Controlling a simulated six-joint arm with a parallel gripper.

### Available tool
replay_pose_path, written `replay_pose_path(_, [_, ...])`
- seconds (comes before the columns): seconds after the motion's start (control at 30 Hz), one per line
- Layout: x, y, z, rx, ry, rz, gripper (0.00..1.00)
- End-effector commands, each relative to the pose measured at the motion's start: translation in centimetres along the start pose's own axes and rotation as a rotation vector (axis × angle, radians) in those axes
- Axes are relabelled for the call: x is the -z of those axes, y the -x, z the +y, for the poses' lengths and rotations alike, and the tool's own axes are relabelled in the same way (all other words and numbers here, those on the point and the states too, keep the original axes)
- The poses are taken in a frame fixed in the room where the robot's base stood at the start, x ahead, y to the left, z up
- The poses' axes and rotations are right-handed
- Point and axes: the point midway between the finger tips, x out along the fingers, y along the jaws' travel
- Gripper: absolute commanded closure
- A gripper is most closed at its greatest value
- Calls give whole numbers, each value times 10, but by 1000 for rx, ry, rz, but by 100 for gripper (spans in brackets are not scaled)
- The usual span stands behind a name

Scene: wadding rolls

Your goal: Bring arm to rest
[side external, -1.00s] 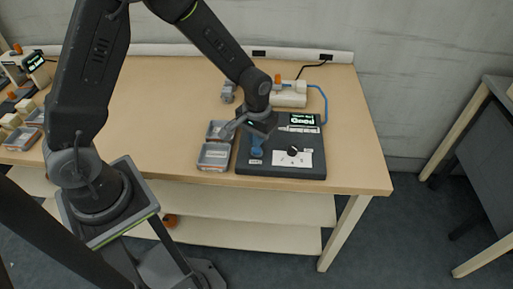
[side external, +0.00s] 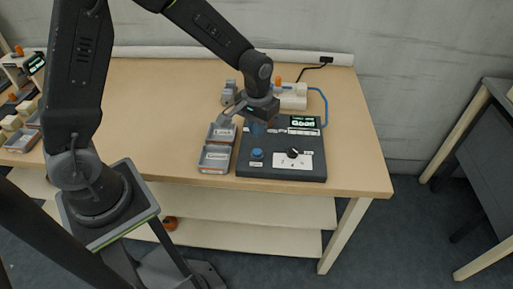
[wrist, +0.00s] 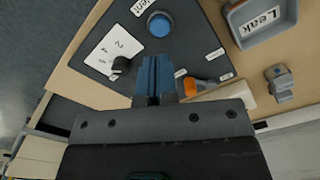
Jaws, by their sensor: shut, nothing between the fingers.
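My gripper (side external: 257,129) hangs over the back left part of the dark control panel (side external: 308,170). Its blue fingers are shut with nothing between them, and they also show in the wrist view (wrist: 153,66). A round blue button (side external: 257,154) sits on the panel in front of the gripper, clear of the fingers. In the wrist view the button (wrist: 159,24) lies beyond the fingertips. A black knob (side external: 293,153) stands on a white dial plate to the button's right. A lit green screen (side external: 303,122) is at the panel's back right; its text is too small to read.
Two grey trays (side external: 214,158) stand left of the panel; one in the wrist view reads "Leak" (wrist: 267,36). A cream device (side external: 291,97) with a blue tube and a small grey fixture (side external: 229,92) stand behind. The table's middle left (side external: 150,110) is clear.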

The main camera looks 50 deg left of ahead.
Motion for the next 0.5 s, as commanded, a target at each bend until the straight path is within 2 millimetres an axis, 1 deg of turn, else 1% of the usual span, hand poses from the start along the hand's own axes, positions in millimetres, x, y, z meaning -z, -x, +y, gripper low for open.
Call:
replay_pose_path(0.07, [-2, 9, -1, -4, -6, 14, 100])
replay_pose_path(0.13, [-7, 26, -3, -11, -16, 39, 100])
replay_pose_path(0.23, [-20, 58, -7, -24, -43, 91, 100])
replay_pose_path(0.3, [-33, 83, -12, -33, -66, 134, 100])
replay_pose_path(0.4, [-55, 114, -19, -44, -100, 195, 100])
replay_pose_path(0.5, [-80, 139, -26, -53, -133, 257, 100])
